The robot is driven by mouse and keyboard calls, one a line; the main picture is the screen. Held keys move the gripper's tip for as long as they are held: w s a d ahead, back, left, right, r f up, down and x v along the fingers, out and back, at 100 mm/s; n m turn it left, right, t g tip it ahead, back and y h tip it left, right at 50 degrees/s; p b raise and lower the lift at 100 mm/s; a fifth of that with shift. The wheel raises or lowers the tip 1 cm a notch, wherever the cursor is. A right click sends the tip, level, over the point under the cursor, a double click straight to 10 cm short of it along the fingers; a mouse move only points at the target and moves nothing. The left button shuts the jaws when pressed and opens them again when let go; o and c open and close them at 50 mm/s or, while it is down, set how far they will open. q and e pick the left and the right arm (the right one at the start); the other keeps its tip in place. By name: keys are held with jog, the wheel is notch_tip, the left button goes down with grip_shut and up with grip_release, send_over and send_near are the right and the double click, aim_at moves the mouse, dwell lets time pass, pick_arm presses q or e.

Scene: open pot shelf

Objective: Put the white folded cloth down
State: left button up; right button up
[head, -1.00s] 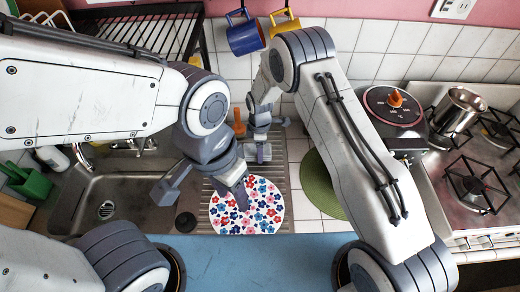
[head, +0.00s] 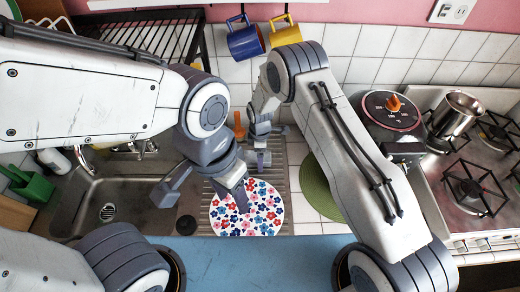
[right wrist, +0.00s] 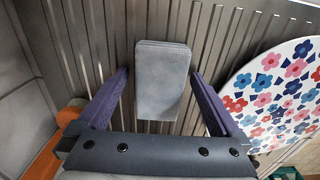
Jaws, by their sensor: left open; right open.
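A pale grey-white rectangular pad, which looks like the folded cloth (right wrist: 163,78), lies flat on the ribbed drainboard (right wrist: 235,35) in the right wrist view. My right gripper (right wrist: 165,95) is open, with one purple finger on each side of the pad and a gap to both. In the head view my right gripper (head: 262,158) is small, over the drainboard above the plate; I cannot make out the cloth there. My left gripper (head: 205,192) is open and empty, over the sink's right edge and the plate's left part.
A flower-patterned plate (head: 262,212) lies on the drainboard and shows in the right wrist view (right wrist: 275,95). The sink (head: 110,190) is left. A green round mat (head: 318,188), a black-lidded cooker (head: 392,108) and a stove (head: 475,185) are right. Blue (head: 245,40) and yellow (head: 286,33) mugs hang at the back.

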notch_tip(320, 180, up, 12)
jog(key=b, duration=0.5)
jog(key=shift+r, duration=0.15)
jog(key=s+d+r+m+t, duration=0.1)
jog(key=s+d+r+m, duration=0.3)
jog(key=s+d+m, duration=0.5)
jog(key=s+d+r+m+t, duration=0.2)
jog(key=s+d+r+m, duration=0.3)
jog(key=s+d+m, duration=0.35)
jog(key=s+a+n+g+y+b, duration=0.1)
jog(key=s+a+n+g+b, duration=0.2)
jog(key=s+a, duration=1)
jog(key=f+n+b, duration=0.1)
jog(key=n+b, duration=0.2)
jog(key=shift+s+a+n+b, duration=0.25)
jog(key=shift+a+n+b, duration=0.1)
jog(key=shift+b, duration=0.05)
